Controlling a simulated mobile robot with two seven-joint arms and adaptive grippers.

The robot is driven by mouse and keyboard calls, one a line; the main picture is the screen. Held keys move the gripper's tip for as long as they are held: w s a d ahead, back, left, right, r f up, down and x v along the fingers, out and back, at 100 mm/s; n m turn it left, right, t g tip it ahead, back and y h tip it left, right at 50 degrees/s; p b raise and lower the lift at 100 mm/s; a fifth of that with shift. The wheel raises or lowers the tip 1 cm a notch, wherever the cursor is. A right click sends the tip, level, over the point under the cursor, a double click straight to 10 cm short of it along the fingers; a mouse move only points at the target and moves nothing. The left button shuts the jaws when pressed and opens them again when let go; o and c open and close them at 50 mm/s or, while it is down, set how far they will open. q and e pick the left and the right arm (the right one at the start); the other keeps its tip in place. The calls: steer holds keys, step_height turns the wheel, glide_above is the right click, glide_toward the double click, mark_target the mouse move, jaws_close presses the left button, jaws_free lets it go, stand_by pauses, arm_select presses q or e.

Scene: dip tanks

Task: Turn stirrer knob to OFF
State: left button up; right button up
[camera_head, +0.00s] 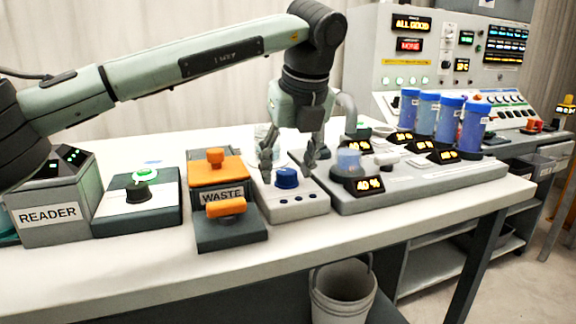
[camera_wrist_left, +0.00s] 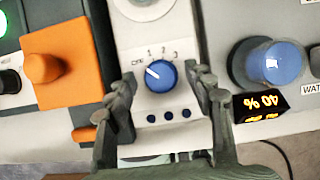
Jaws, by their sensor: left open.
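The stirrer knob (camera_head: 287,177) is a blue round knob on a pale stirrer box (camera_head: 290,205). In the left wrist view the knob (camera_wrist_left: 160,76) has a white pointer line toward the upper left, about at the leftmost label, which looks like OFF; marks 1, 2 and 3 run to its right. My left gripper (camera_head: 287,166) is above the box, pointing down. Its open fingers (camera_wrist_left: 163,90) stand on either side of the knob, with gaps showing, and hold nothing. My right gripper is not in view.
Left of the stirrer box is a WASTE unit (camera_head: 221,196) with orange parts. A dark box with a green-lit knob (camera_head: 140,192) and a READER (camera_head: 47,216) stand farther left. To the right, a grey base (camera_head: 400,185) carries blue-capped cylinders and amber displays.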

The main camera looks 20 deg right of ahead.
arm_select(q)
steer(key=v, duration=1.2)
